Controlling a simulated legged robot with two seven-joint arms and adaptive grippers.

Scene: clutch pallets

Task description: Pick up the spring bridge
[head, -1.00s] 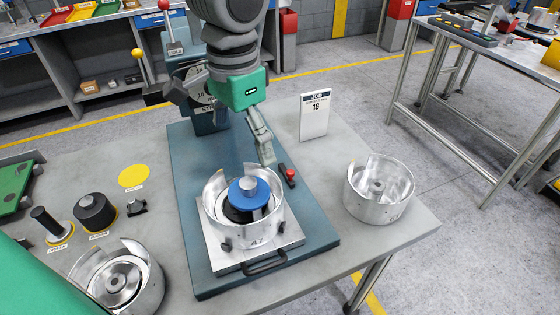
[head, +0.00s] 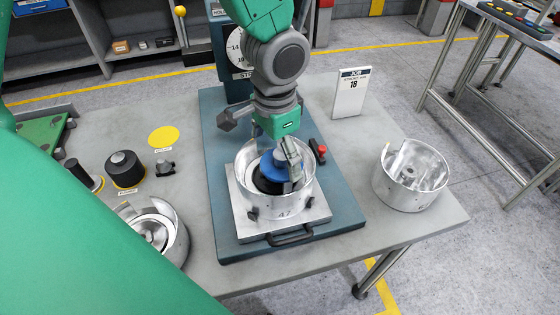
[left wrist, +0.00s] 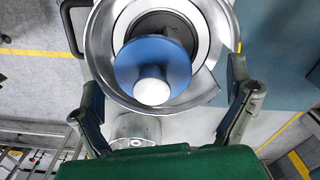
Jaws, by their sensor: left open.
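A blue round part with a silver knob (head: 270,166) sits inside an open metal drum (head: 290,207) on a square plate. It looks like the spring bridge, but I cannot tell for certain. The blue part also shows in the left wrist view (left wrist: 128,65), with its silver knob toward the camera. My left gripper (head: 262,145) is open above the drum, fingers spread. One finger hangs over the drum and hides some of the blue part. In the left wrist view the fingers (left wrist: 170,97) stand wide apart, with nothing between them held. My right gripper is not in view.
Metal drums stand at right (head: 405,190) and lower left (head: 175,240). A job card (head: 350,92) stands behind. A small red-topped part (head: 321,150) lies beside the drum.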

